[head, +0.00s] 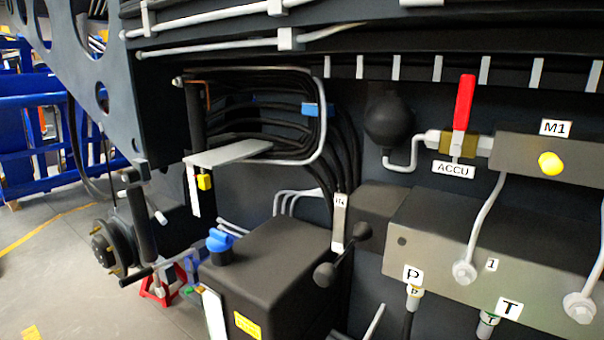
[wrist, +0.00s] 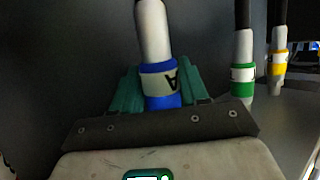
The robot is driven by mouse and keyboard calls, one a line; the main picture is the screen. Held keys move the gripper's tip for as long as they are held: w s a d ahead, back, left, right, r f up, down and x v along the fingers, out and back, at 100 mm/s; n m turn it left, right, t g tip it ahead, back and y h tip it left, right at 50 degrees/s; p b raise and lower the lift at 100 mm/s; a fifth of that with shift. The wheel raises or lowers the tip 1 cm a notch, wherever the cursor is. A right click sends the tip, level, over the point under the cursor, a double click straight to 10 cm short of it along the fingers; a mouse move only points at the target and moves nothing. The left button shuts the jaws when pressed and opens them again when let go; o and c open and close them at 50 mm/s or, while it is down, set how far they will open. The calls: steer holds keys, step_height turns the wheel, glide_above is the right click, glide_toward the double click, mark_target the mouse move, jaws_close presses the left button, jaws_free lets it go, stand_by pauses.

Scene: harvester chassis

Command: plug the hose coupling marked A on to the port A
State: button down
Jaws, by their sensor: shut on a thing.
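In the wrist view the hose coupling marked A (wrist: 158,72) has a pale grey sleeve, a white band with a black letter A turned on its side, and blue below it. My gripper (wrist: 158,98) is shut on it, with one teal finger on each side. The coupling's lower end is hidden behind the gripper's dark front plate. A hose leads up from it out of the picture. I cannot make out port A in either view. My gripper does not show in the head view.
In the wrist view a green-banded coupling (wrist: 243,76) and a yellow-banded one (wrist: 278,62) stand to the right. In the head view a valve block (head: 450,240) has hoses at P (head: 414,292) and T (head: 489,323). A red-handled valve (head: 463,105) sits above; a black tank (head: 265,270) stands left.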

steer(key=shift+w+t+b, duration=0.15)
steer(key=shift+t+b, duration=0.25)
steer(key=shift+b, duration=0.7)
stand_by(1.1)
steer(key=shift+r+p, duration=1.3)
steer(key=shift+r, duration=0.6)
steer(key=shift+c, duration=2.4)
jaws_free()
steer(key=shift+f, duration=0.15)
steer(key=shift+f, duration=0.1)
